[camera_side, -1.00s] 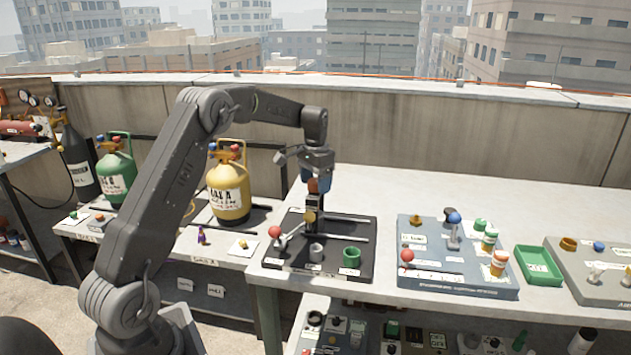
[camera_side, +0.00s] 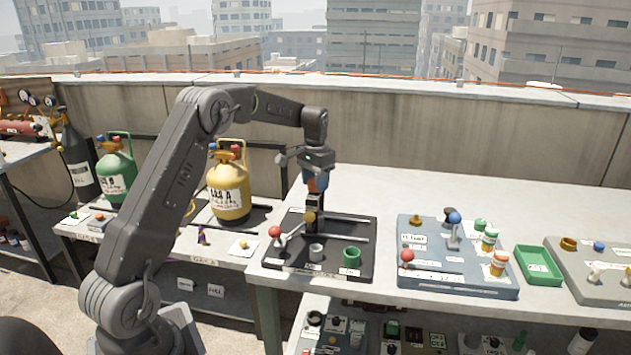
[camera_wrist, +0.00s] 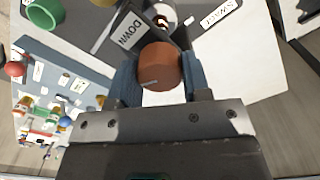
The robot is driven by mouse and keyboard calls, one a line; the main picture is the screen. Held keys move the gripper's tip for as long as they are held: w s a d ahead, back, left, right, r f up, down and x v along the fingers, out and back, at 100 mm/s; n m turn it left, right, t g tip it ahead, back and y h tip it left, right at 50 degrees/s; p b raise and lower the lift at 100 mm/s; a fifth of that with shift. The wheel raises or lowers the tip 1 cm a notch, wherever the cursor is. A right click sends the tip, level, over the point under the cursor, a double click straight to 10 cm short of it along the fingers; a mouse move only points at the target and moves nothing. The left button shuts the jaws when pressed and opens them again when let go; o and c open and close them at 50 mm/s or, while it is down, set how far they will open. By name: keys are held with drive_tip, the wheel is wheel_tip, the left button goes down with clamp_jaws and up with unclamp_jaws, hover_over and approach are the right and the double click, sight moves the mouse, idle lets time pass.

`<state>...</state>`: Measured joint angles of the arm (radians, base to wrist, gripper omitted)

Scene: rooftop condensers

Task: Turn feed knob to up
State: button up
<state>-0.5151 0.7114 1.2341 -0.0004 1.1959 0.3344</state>
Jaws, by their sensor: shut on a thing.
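In the wrist view an orange-brown knob (camera_wrist: 160,66) sits between my two blue fingers; I take it to be the feed knob. My gripper (camera_wrist: 158,75) is shut on its sides. A tag reading DOWN (camera_wrist: 127,30) lies beside the knob. In the side view my gripper (camera_side: 316,188) points down above the back of a black panel (camera_side: 331,269). A bit of orange shows at the fingers there, but most of the knob is hidden. No "up" mark is readable.
The black panel also carries a red ball lever (camera_side: 274,232), a yellow knob (camera_side: 309,217), a grey cylinder (camera_side: 316,252) and a green cup (camera_side: 351,257). A blue-grey panel (camera_side: 455,279) and green tray (camera_side: 539,265) stand right; a yellow gas cylinder (camera_side: 230,190) stands left.

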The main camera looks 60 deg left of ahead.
drive_tip(key=n, duration=1)
drive_tip(key=shift+n, duration=0.4)
idle(0.4)
drive_tip(key=o, duration=0.9)
drive_tip(key=shift+r, duration=0.15)
wheel_tip(320, 180, up, 14)
drive_tip(key=shift+f, duration=0.2)
